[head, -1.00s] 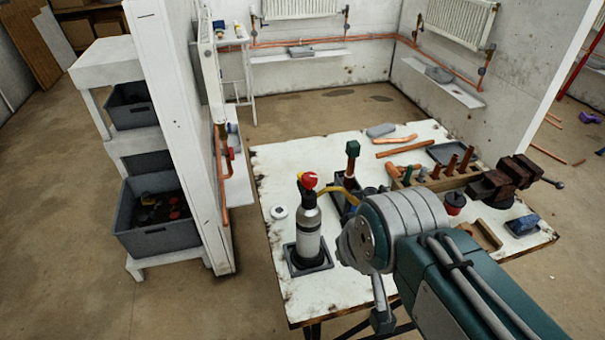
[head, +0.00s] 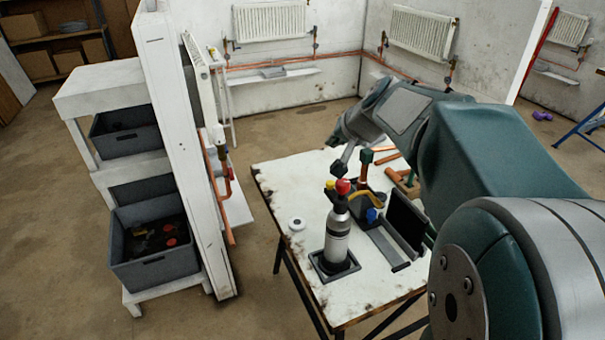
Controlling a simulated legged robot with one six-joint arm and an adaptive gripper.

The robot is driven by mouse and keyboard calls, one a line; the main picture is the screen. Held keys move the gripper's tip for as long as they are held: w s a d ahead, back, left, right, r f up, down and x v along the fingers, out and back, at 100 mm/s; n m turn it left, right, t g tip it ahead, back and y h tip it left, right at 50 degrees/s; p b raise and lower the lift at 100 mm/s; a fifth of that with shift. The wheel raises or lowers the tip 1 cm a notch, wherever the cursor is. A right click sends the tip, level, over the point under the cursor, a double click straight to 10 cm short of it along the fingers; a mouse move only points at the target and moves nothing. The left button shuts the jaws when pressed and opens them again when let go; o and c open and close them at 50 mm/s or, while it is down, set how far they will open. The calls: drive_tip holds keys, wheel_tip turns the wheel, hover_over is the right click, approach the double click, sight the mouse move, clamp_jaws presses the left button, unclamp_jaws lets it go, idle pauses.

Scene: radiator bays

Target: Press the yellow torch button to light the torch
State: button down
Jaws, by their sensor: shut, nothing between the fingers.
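The torch (head: 337,240) is a grey bottle standing upright in a dark square holder (head: 318,266) near the front left of the white table. On its top are a red knob (head: 343,187) and, just left of it, the small yellow button (head: 330,184). A yellow curved part (head: 365,197) shows to the right of the head. My gripper (head: 338,168) points downward just above the torch's head, shut and empty. Its tips appear slightly above the button and knob. I cannot tell whether they touch.
A green-capped copper piece (head: 366,157) stands behind the torch. An open black case (head: 405,222) lies on its right. A white partition (head: 185,150) and grey bins (head: 150,245) stand at left. My arm hides the table's right side.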

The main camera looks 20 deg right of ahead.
sight(331, 184)
drive_tip(key=f, duration=0.7)
drive_tip(key=shift+w+d+f, duration=0.2)
drive_tip(key=shift+w+f, duration=0.1)
drive_tip(key=shift+w, duration=0.05)
drive_tip(key=shift+d+f, duration=0.1)
drive_tip(key=shift+f, duration=0.55)
drive_tip(key=shift+a, duration=0.25)
drive_tip(key=shift+d, duration=0.15)
idle(0.7)
drive_tip(key=shift+f, duration=0.3)
